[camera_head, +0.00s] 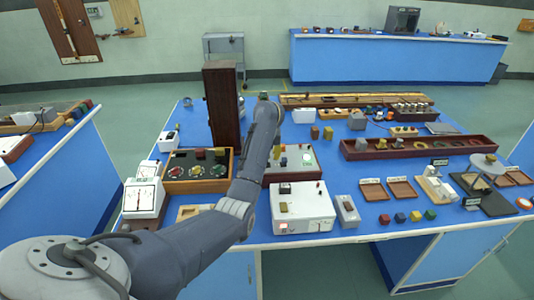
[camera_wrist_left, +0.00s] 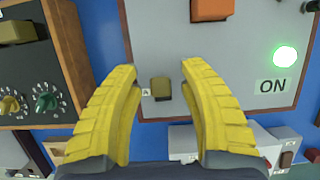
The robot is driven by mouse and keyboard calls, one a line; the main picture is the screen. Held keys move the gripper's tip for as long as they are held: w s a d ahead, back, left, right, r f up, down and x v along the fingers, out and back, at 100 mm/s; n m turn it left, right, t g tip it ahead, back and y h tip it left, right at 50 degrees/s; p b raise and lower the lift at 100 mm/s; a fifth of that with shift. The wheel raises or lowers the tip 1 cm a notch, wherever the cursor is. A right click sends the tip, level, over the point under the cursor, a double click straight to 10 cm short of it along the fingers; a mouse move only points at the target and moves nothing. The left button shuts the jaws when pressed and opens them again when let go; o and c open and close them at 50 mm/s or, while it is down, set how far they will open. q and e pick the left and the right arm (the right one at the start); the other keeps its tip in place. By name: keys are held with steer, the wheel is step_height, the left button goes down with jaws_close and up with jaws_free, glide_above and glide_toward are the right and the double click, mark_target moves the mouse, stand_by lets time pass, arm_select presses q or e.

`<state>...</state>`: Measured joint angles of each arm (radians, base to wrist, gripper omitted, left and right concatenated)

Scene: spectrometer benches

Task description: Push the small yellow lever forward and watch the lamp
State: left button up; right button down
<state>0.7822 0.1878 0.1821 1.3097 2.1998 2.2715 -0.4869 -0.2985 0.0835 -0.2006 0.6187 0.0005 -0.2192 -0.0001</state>
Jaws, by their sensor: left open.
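In the left wrist view, the small dull-yellow lever (camera_wrist_left: 160,88) stands on a light grey panel (camera_wrist_left: 240,55), beside a small tag marked "A". The yellow fingers of my left gripper (camera_wrist_left: 159,70) are open, one on each side of the lever, with visible gaps. Whether a finger touches it elsewhere I cannot tell. The round lamp (camera_wrist_left: 285,57) at the right of the panel glows green, above a label "ON" (camera_wrist_left: 272,87). In the head view, my left arm reaches over the table to this panel's box and partly covers it. My right gripper is not in view.
An orange block (camera_wrist_left: 212,8) sits on the panel ahead of the lever. A wooden box with coloured knobs (camera_head: 198,172) stands left of my arm, with a tall dark wooden block (camera_head: 222,100) behind. A white instrument (camera_head: 302,208) stands in front. The blue table (camera_head: 350,235) is crowded.

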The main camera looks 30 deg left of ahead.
arm_select(q)
steer(key=v, duration=0.7)
steer(key=shift+r, duration=0.2)
stand_by(0.4)
